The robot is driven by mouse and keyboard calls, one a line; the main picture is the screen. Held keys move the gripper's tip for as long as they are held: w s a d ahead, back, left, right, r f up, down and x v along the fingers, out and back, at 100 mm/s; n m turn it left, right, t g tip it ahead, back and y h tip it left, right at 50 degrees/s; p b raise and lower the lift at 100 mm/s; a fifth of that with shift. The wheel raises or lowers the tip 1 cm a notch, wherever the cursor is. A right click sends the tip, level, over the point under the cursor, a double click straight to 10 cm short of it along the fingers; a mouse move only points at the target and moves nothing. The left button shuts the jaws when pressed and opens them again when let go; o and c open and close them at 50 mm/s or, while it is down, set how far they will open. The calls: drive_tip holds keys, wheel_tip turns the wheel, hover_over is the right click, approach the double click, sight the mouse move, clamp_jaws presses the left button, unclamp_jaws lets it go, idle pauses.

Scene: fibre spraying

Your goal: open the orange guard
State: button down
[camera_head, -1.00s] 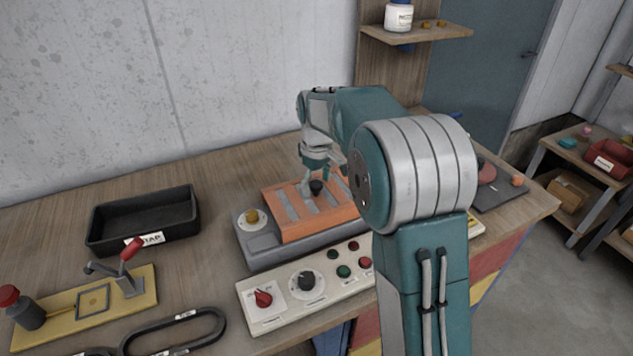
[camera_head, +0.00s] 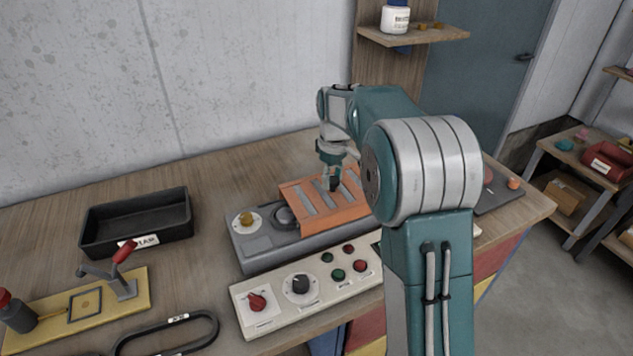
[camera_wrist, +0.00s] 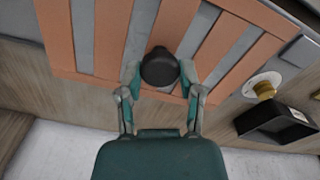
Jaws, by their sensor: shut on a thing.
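The orange guard (camera_head: 297,208) is a slotted cover on the grey machine base (camera_head: 262,246) on the bench. It sits towards the right of the base, and a round dark part (camera_head: 285,216) shows at its left edge. My gripper (camera_head: 333,180) is over the guard, shut on its black knob. In the wrist view the black knob (camera_wrist: 160,68) is between the two fingertips of my gripper (camera_wrist: 161,84), with the guard's orange slats (camera_wrist: 110,40) behind it. My arm hides the guard's right end in the head view.
A control panel (camera_head: 270,325) with a red knob, a dark knob and several buttons lies in front of the base. A black tray (camera_head: 100,240) and a yellow board (camera_head: 60,317) with a red-handled clamp are at left. A yellow knob (camera_head: 246,218) stands on the base.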

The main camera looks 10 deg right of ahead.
drive_tip(key=w+d, duration=0.1)
drive_tip(key=d, duration=0.4)
drive_tip(key=w+d, duration=0.1)
drive_tip(key=d, duration=0.5)
drive_tip(key=w+d, duration=0.1)
drive_tip(key=d, duration=0.4)
drive_tip(key=shift+d+f, duration=0.2)
drive_tip(key=shift+f, duration=0.05)
drive_tip(key=shift+a, duration=0.2)
drive_tip(key=shift+c, duration=1.3)
unclamp_jaws()
drive_tip(key=shift+a, duration=0.25)
drive_tip(key=shift+r, duration=0.15)
drive_tip(key=shift+d, duration=0.2)
drive_tip(key=shift+r, duration=0.15)
wheel_tip(320, 180, up, 12)
drive_tip(key=shift+f, duration=0.25)
